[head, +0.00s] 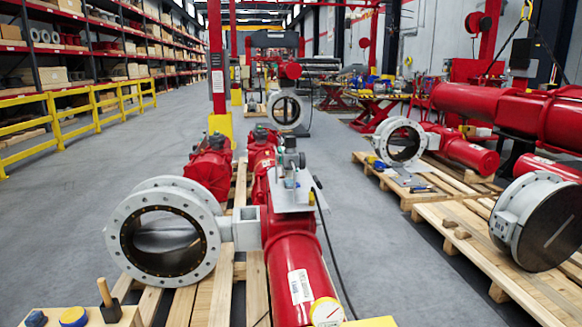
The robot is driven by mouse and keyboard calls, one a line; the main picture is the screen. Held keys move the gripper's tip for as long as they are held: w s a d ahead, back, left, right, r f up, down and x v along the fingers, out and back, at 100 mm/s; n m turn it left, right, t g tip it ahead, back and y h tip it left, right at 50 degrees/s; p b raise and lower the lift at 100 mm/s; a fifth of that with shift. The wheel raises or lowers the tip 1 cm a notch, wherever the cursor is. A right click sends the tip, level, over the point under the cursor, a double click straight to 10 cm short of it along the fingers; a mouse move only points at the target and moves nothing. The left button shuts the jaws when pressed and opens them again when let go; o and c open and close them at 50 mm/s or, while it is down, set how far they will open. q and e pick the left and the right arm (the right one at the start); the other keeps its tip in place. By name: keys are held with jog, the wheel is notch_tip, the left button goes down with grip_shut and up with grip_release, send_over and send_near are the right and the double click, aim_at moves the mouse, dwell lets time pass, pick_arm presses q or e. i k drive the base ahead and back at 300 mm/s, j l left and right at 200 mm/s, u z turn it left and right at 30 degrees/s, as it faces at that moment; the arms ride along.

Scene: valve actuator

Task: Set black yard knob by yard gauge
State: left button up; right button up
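A round gauge (326,311) with a pale dial and yellow rim is at the bottom centre, by the end of the red actuator cylinder (292,262). A small dark knob-like part (290,142) stands on top of the fittings on a grey plate (292,197) on the actuator. Whether this is the black yard knob I cannot tell. A dark, bluish round piece (36,318) and a blue round piece (73,316) lie on a wooden block at the lower left. Neither gripper is in view.
A grey flanged valve (165,240) is joined to the actuator on a wooden pallet (212,295). A black cable (330,245) hangs right of it. More valves and pallets stand at right. Yellow railing (50,120) lines the left. Grey floor between is clear.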

aim_at(290, 141)
jog(key=i+l+z, duration=0.1)
jog(key=l+z, duration=0.25)
jog(key=l, duration=0.15)
jog(key=i+l+z, duration=0.2)
jog(key=l+z, duration=0.2)
jog(key=i+l+z, duration=0.55)
jog(key=l+z, duration=0.2)
jog(key=i+l+z, duration=0.15)
jog(key=i+l, duration=0.15)
jog(key=i, duration=0.15)
jog(key=i+l+z, duration=0.2)
jog(key=i, duration=0.2)
jog(key=i+u, duration=0.8)
jog(key=u, duration=0.15)
jog(key=i+u, duration=0.2)
jog(key=u, duration=0.15)
jog(key=i+u, duration=0.2)
jog(key=u, duration=0.15)
jog(key=i+l+u, duration=0.1)
jog(key=u, duration=0.25)
jog(key=i, duration=0.1)
